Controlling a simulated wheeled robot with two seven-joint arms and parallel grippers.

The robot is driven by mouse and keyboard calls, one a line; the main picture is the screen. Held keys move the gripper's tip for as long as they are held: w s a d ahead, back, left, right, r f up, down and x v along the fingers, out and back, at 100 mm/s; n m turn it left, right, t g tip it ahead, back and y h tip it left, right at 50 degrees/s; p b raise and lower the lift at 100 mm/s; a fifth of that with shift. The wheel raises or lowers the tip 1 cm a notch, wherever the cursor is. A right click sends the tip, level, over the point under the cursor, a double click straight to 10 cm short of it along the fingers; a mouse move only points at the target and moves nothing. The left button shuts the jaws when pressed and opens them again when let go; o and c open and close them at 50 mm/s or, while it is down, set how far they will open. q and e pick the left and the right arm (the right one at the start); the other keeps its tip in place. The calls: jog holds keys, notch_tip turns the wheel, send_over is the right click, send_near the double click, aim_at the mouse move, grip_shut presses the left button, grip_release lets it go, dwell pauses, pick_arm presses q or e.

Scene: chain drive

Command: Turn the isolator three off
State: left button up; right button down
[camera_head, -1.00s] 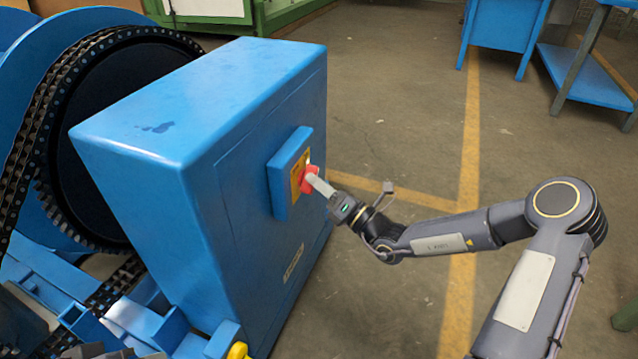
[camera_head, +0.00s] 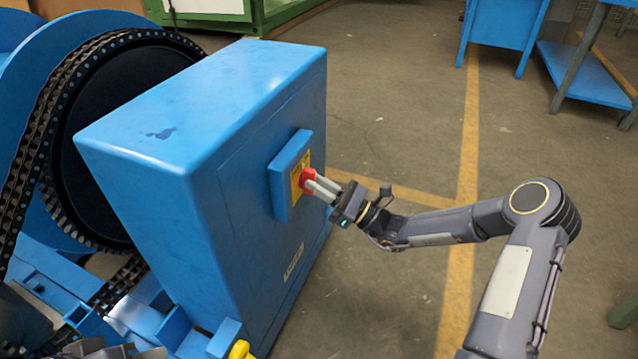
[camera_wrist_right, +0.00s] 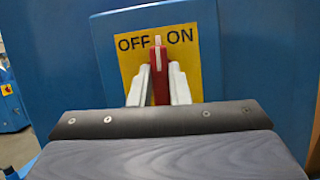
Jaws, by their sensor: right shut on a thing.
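The isolator's red handle (camera_head: 308,180) sits on a yellow plate (camera_head: 296,178) on a blue box (camera_head: 285,188) on the side of the large blue cabinet. In the right wrist view the red handle (camera_wrist_right: 159,75) stands nearly upright, and its white mark lies between the words OFF and ON on the yellow plate (camera_wrist_right: 182,62). My right gripper (camera_head: 321,187) is shut on the handle, with one pale finger on each side of it, as the right wrist view shows (camera_wrist_right: 160,88). No number on the isolator is readable. My left gripper cannot be made out.
The blue cabinet (camera_head: 200,110) stands beside a large chain wheel (camera_head: 125,130) at the left. A yellow knob (camera_head: 240,350) is low at the front. Open floor (camera_head: 400,120) with yellow lines lies to the right, and blue tables (camera_head: 585,75) stand at the back right.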

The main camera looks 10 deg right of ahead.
jog(key=n+g, duration=0.2)
jog(key=n, duration=0.2)
jog(key=n+g+y, duration=0.1)
jog(key=n+g, duration=0.1)
jog(key=n, duration=0.3)
jog(key=n+g, duration=0.2)
jog(key=n, duration=0.2)
jog(key=shift+w+d+y, duration=0.1)
jog(key=shift+y, duration=0.2)
jog(key=shift+n+g, duration=0.4)
jog(key=shift+n, duration=0.1)
jog(key=c, duration=1.4)
grip_release()
jog(key=shift+o, duration=0.2)
jog(key=shift+d, duration=0.1)
jog(key=p+v, duration=0.1)
jog(key=v, duration=0.6)
jog(key=shift+d, duration=0.3)
